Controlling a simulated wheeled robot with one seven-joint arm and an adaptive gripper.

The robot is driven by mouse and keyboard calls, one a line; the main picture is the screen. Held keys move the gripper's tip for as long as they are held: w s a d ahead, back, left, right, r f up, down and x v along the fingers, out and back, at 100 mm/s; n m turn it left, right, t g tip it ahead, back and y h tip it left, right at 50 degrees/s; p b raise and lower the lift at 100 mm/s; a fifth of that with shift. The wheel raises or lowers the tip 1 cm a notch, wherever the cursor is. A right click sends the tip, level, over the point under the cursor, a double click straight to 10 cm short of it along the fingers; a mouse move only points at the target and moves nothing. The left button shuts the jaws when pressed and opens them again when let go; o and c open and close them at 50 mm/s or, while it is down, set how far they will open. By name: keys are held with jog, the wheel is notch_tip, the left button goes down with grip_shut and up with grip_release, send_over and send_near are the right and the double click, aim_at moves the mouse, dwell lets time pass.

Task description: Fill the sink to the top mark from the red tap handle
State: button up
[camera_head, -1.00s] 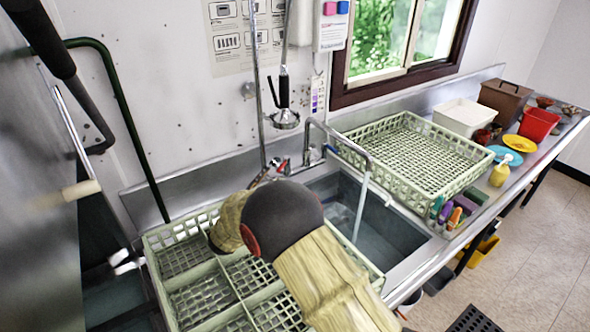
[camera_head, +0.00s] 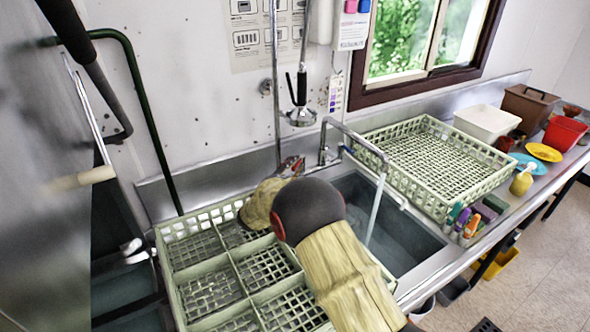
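The sink (camera_head: 407,246) is a steel basin right of my arm. A stream of water (camera_head: 376,210) falls into it from the curved tap spout (camera_head: 352,136). Water covers its floor, but I cannot make out the top mark or the exact level. My gripper (camera_head: 290,168) is at the tap base, beyond my arm's dark round joint. A small red part shows at the gripper, and I cannot tell whether it is the red tap handle. The fingers are too small and partly hidden to tell open from shut.
A divided green rack (camera_head: 168,262) lies below my arm at left. Another green rack (camera_head: 480,187) stands right of the sink. A spray head (camera_head: 301,116) hangs above the tap. Coloured bottles (camera_head: 462,220) stand at the sink's right edge.

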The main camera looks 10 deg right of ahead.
jog(key=shift+c, duration=1.2)
grip_shut()
